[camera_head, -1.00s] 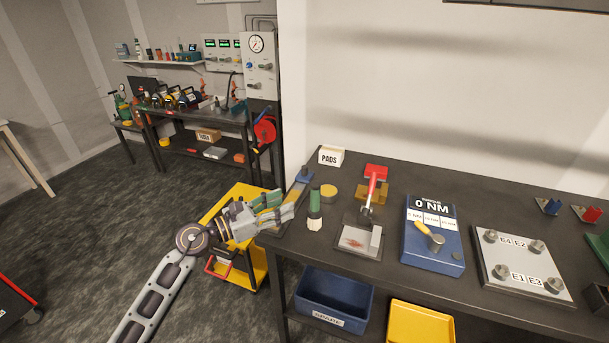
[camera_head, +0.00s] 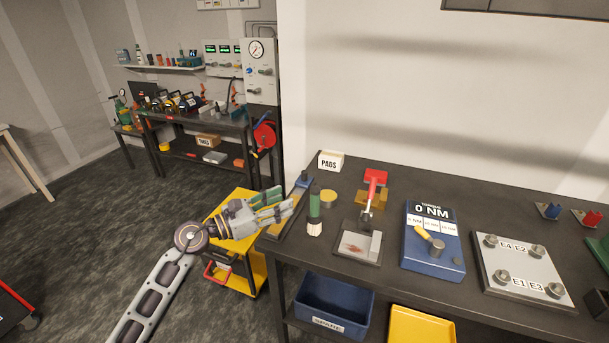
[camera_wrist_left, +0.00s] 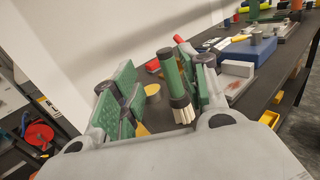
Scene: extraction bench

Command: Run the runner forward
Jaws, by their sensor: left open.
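A narrow rail (camera_head: 304,181) with a blue part at its far end lies along the bench's left edge. My left gripper (camera_head: 273,206) partly covers it, so I cannot make out the runner on it clearly. The gripper is open and holds nothing, just off the left end of the bench. In the left wrist view the green-padded fingers (camera_wrist_left: 160,97) stand wide apart. A green-handled brush (camera_wrist_left: 174,75) with pale bristles shows beyond and between them. My right gripper is out of view.
The dark bench (camera_head: 330,262) also carries a yellow round tin (camera_head: 328,196), a pads box (camera_head: 331,160), a red-handled lever (camera_head: 375,180), a blue torque unit (camera_head: 433,250) and a plate with knobs (camera_head: 515,268). A yellow cart (camera_head: 243,281) stands below the gripper. Open floor lies left.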

